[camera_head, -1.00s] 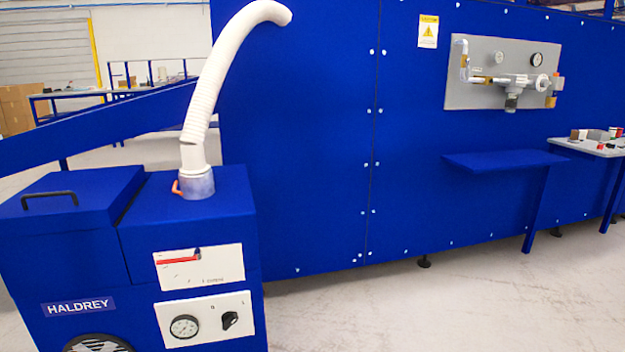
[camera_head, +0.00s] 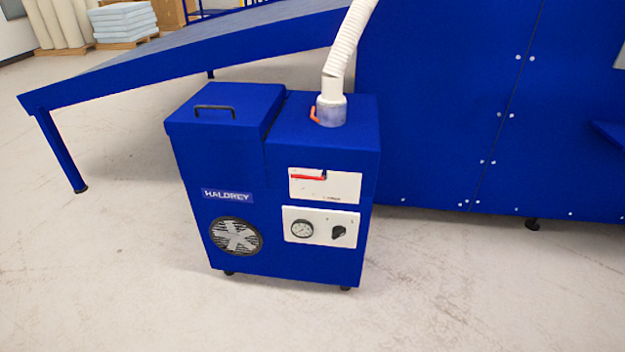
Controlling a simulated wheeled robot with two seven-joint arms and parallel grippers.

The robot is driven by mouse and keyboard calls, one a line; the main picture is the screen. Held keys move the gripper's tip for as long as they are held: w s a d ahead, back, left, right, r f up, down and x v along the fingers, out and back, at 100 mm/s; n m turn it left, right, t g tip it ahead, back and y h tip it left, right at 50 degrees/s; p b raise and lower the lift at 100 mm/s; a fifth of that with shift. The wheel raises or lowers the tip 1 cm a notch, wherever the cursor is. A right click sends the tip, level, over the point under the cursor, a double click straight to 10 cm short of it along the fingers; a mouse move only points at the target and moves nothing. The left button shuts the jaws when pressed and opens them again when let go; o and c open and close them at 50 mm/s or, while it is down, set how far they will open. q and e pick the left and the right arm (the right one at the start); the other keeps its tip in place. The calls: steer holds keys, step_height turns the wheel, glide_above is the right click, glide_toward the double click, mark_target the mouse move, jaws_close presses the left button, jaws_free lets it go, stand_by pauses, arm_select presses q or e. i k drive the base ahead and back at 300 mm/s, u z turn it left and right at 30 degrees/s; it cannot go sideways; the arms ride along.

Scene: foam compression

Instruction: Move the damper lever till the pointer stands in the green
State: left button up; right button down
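The orange damper lever (camera_head: 314,115) sticks out on the left side of the clear grey collar (camera_head: 331,110) where the white hose meets the blue HALDREY unit (camera_head: 290,255). On the unit's front a white panel (camera_head: 341,187) carries a red mark or pointer (camera_head: 307,178); no green shows clearly at this size. Below it, a second panel holds a round gauge (camera_head: 302,229) and a black knob (camera_head: 338,232), whose scale is too small to read. Neither of my grippers is in view.
The white ribbed hose (camera_head: 348,45) rises from the collar. A sloping blue conveyor (camera_head: 190,52) stands behind on the left, its leg (camera_head: 60,150) on the floor. A tall blue wall (camera_head: 430,110) stands right of the unit. The floor in front (camera_head: 200,315) is clear.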

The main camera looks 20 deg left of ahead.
mark_target(307, 177)
steer(key=u, duration=1)
steer(key=i, duration=1.5)
steer(key=z, duration=4)
steer(key=k, duration=1)
steer(key=u, duration=1.75)
